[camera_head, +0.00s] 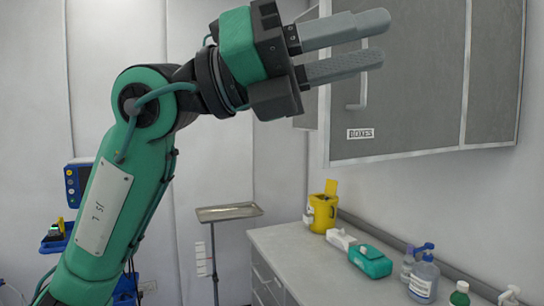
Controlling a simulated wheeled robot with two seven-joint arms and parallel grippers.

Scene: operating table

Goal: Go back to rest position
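My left gripper (352,48) is raised high in the head view, in front of the grey wall cabinet. Its two grey fingers point right and a narrow gap shows between them, with nothing held. My green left arm comes up from the lower left and bends at the elbow near the top. My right gripper is not in the picture.
Below, a counter (290,245) holds a yellow container (322,212), a green pack (370,262) and several bottles. A metal tray stand (228,212) stands left of the counter.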

